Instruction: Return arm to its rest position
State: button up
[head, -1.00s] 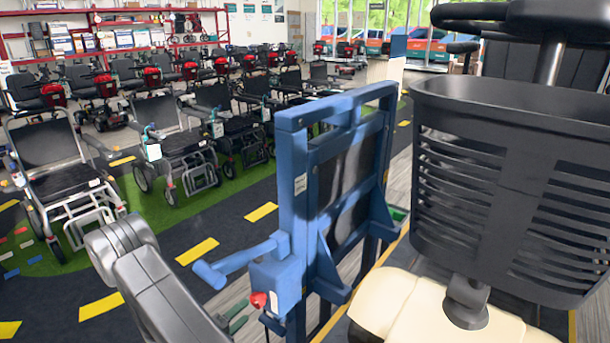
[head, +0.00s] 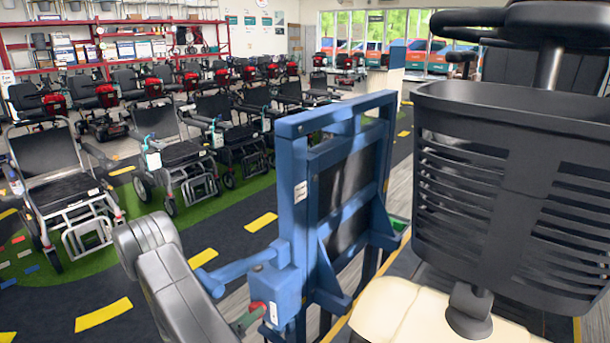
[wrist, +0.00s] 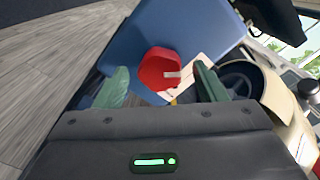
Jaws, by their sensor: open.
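My gripper (wrist: 160,86) is open, with its two green fingers apart. A red knob (wrist: 158,70) with a pale mark sits on the face of a blue box (wrist: 195,35), between and just beyond the fingertips. Gaps show on both sides of the knob, and I cannot tell whether a finger touches it. In the head view my grey arm (head: 172,285) reaches in from the lower left. A green finger shows there beside the red knob (head: 257,306), low on the blue upright frame (head: 296,195). The rest of the gripper is hidden by my arm or cropped.
A blue lever (head: 225,275) juts left from the box, close to my arm. A black basket (head: 510,190) on a cream scooter (head: 400,315) fills the right side. Wheelchairs (head: 62,185) and scooters stand in rows behind. Dark floor with yellow dashes lies open at left.

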jog(key=shift+m, duration=3.8)
